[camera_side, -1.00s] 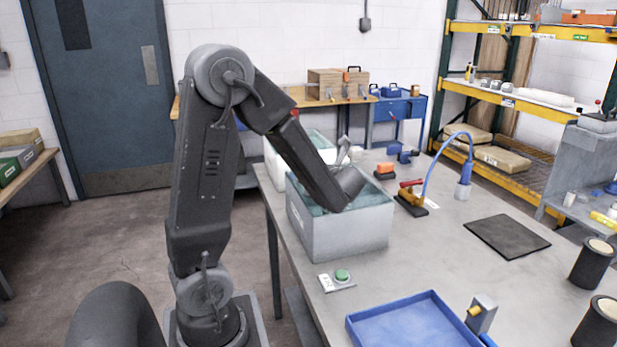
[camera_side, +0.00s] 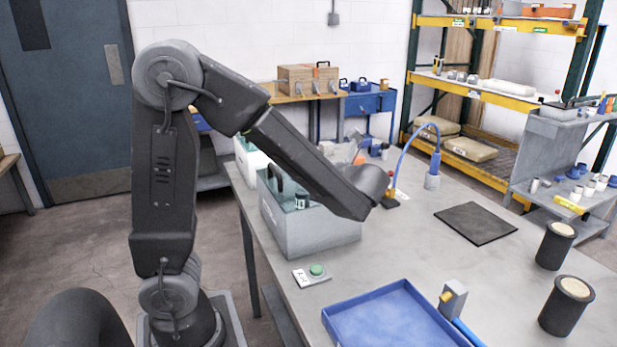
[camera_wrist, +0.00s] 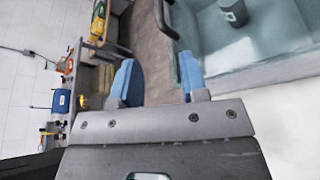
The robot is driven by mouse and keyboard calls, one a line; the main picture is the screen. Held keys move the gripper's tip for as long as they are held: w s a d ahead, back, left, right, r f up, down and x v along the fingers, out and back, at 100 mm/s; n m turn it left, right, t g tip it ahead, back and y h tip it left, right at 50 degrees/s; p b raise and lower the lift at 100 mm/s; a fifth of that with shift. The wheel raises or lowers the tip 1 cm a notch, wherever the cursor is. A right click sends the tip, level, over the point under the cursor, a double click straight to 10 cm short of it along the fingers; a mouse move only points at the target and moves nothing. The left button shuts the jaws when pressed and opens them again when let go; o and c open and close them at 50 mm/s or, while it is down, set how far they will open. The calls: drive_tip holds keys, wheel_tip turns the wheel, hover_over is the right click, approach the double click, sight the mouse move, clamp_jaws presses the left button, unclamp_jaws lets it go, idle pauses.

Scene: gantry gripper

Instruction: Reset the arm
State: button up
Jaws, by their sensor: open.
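My gripper (camera_wrist: 160,84) is open in the wrist view, with two blue fingers spread apart and nothing between them. In the side view my forearm and wrist reach over the right part of a grey bin, and the fingers cannot be made out clearly. The grey bin (camera_side: 312,236) stands on the table with a teal inside. It holds a small dark cylinder (camera_side: 301,199) and a dark curved handle (camera_side: 275,178). In the wrist view, the bin's inside (camera_wrist: 212,50) and the cylinder (camera_wrist: 236,13) show at upper right, beyond the fingers.
A blue tray (camera_side: 400,318), a green button (camera_side: 317,270), a black mat (camera_side: 476,223) and two dark cylinders (camera_side: 556,245) (camera_side: 567,305) are on the grey table. A blue hose (camera_side: 407,160) arches behind. A white bin (camera_side: 248,165) stands beyond the grey bin.

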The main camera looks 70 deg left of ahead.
drive_tip(key=w+d+r+m+t+h, duration=0.45)
drive_tip(key=w+r+m+t, duration=0.25)
drive_tip(key=w+m+t, duration=0.6)
drive_tip(key=s+d+r+m+t+h, duration=0.1)
drive_tip(key=s+d+m+t+h, duration=0.1)
drive_tip(key=d+m+h, duration=0.45)
drive_tip(key=s+d+r+m+t+h, duration=0.15)
drive_tip(key=d+m, duration=0.25)
drive_tip(key=m, duration=0.5)
drive_tip(key=s+d+f+m+g+h, duration=0.25)
drive_tip(key=s+d+m+h, duration=0.2)
drive_tip(key=s+m, duration=0.55)
drive_tip(key=s+a+f+m+g+y, duration=0.3)
drive_tip(key=s+f+m+g, duration=0.2)
drive_tip(key=m, duration=0.6)
drive_tip(key=s+f, duration=0.2)
drive_tip(key=s, duration=0.1)
drive_tip(key=shift+d+f, duration=0.1)
drive_tip(key=shift+c, duration=0.4)
